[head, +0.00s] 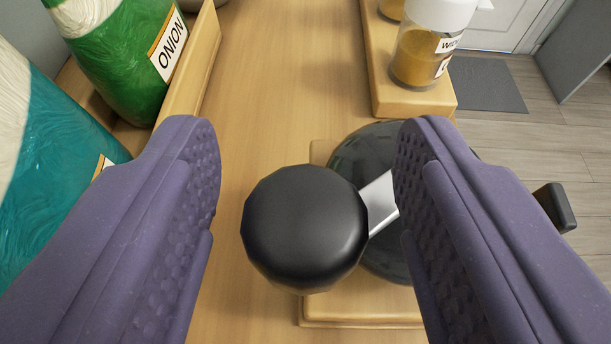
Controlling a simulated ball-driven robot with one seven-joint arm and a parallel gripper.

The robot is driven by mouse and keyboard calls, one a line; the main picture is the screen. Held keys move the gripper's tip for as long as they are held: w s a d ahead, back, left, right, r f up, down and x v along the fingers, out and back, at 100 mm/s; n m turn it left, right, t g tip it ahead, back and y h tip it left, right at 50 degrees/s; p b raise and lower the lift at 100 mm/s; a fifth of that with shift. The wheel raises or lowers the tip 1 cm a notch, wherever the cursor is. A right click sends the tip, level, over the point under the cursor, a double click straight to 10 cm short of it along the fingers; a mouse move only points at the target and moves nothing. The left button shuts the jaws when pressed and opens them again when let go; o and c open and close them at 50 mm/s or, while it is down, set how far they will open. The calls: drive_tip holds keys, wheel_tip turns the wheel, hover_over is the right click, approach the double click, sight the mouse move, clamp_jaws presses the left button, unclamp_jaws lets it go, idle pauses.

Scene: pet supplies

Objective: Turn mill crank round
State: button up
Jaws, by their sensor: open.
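The mill's crank knob (304,228) is a black rounded cylinder between my two fingers, nearer the right one. A flat silver crank arm (380,203) runs from the knob to the right and passes behind my right finger. The dark, glossy mill body (368,160) stands on a light wooden base (345,308), partly hidden by the knob and the finger. My gripper (308,165) has purple dimpled fingers. It is open, with a clear gap on the knob's left; contact on the right cannot be told.
Spice jars (420,55) stand on a wooden block (400,97) at upper right. A black handle-like part (554,207) shows right of my finger. The wooden counter (285,70) is clear ahead.

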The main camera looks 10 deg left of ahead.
drive_tip(key=v, duration=0.7)
drive_tip(key=shift+s, duration=0.3)
drive_tip(key=shift+r, duration=0.1)
